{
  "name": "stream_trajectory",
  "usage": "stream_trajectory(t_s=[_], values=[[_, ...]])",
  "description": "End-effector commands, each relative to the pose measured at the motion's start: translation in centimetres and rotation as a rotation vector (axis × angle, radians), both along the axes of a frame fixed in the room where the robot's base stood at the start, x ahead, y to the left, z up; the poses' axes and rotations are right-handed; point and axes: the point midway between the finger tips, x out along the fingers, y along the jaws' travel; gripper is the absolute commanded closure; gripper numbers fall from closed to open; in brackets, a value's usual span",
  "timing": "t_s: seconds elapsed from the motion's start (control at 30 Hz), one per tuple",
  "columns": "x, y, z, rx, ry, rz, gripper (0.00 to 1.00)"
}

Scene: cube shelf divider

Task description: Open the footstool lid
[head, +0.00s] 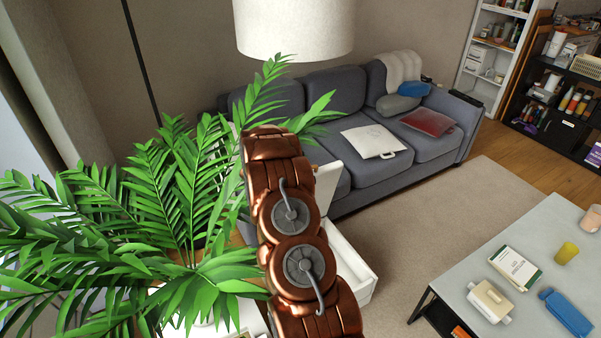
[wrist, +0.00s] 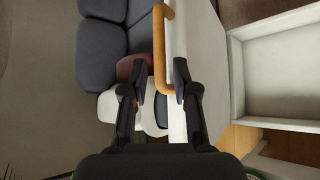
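The footstool is a white open box (wrist: 285,78) with an empty-looking inside, at the right of the wrist view. Its lid (wrist: 203,50) stands raised beside the opening, and in the head view it shows as a pale upright panel (head: 331,184) partly behind my arm. An orange-brown handle (wrist: 160,45) projects from the lid's left side. My gripper (wrist: 158,78) is open. Its fingers are apart on either side of the handle in the picture, with the right finger overlapping the lid. I cannot tell whether they touch it. My arm hides my gripper in the head view.
A leafy plant (head: 180,205) stands close on the left of my arm. A grey sofa (head: 345,170) with cushions is behind the footstool. A low table (head: 480,240) with several items is at the right. Open carpet (head: 430,220) lies between table and sofa.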

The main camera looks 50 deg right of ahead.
Motion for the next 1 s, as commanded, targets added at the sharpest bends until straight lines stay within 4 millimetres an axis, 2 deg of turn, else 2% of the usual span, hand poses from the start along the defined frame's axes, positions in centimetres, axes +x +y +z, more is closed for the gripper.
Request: stream_trajectory(t_s=[0.1,0.33,1.0], values=[[-0.3,1.3,0.9,0.001,-0.001,0.002,0.71],[-0.9,3.1,1.7,0.0,0.001,0.001,0.71],[-1.0,3.5,2.0,-0.001,0.0,0.0,0.71]])
